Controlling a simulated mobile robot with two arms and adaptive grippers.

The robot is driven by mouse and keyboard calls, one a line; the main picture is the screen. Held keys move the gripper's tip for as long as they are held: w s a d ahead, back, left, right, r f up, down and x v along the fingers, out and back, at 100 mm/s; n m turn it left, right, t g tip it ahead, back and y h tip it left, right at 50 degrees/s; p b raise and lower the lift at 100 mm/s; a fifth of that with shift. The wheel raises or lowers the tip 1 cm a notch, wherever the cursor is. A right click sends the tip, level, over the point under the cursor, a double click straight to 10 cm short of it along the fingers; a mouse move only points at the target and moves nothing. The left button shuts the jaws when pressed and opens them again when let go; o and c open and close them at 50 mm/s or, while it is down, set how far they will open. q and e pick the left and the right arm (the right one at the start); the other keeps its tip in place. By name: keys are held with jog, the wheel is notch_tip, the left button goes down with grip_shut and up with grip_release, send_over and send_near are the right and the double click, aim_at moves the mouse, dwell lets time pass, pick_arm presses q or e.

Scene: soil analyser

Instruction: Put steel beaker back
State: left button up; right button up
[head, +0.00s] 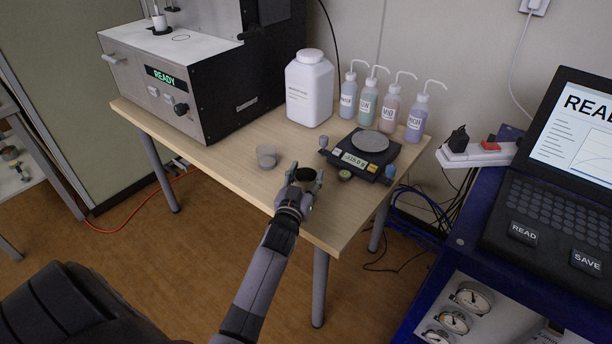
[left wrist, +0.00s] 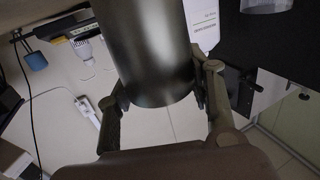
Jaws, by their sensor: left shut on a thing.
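The steel beaker (left wrist: 150,55) fills the upper middle of the left wrist view as a dark metal cylinder between the fingers. My left gripper (head: 304,182) is shut on it, near the front edge of the wooden table (head: 235,165). In the head view the beaker (head: 306,174) shows mainly as a dark round mouth, partly hidden by the gripper. I cannot tell whether its base touches the table. My right gripper is not in view.
A clear beaker (head: 266,156) stands left of the gripper. A balance (head: 361,154) is to the right, with a small round item (head: 345,175) in front. A white bottle (head: 309,90) and several wash bottles (head: 390,108) stand behind. The analyser (head: 200,85) occupies the table's left.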

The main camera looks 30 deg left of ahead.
pick_arm(q)
jog(key=shift+f, duration=0.1)
jog(key=o, duration=1.3)
jog(key=v, duration=1.2)
